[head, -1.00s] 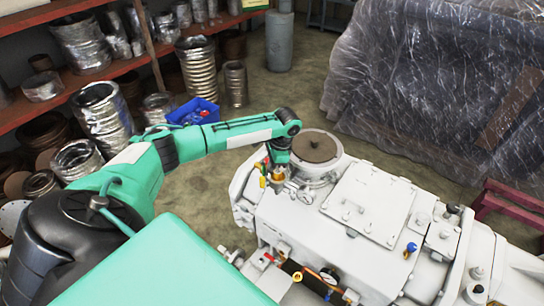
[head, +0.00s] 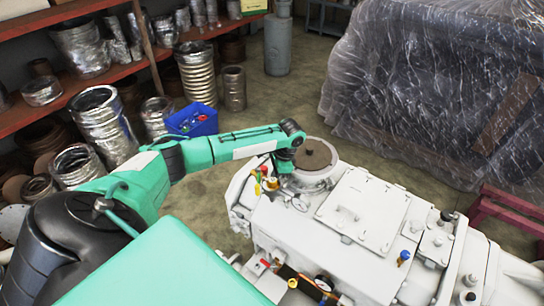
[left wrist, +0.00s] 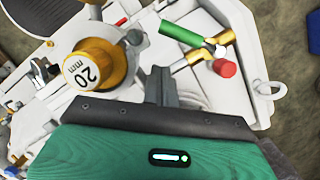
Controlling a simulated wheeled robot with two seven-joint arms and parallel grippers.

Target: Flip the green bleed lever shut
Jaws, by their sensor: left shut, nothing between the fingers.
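The green bleed lever (left wrist: 181,34) shows in the left wrist view, slanting from upper left down to a brass valve (left wrist: 192,60). A red cap (left wrist: 224,68) sits beside that valve. My left gripper (left wrist: 160,76) is shut and empty; its fingertips lie just below and left of the lever in the picture, with a visible gap to the green grip. In the head view my left gripper (head: 284,167) is over the white machine's (head: 318,248) near left end, its fingers largely hidden by the wrist. The lever is too small to make out surely there. My right gripper is not in view.
A large yellow knob (left wrist: 92,65) marked 20 mm stands left of the fingers. Shelves with metal ducts and a blue bin (head: 192,120) stand at the left.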

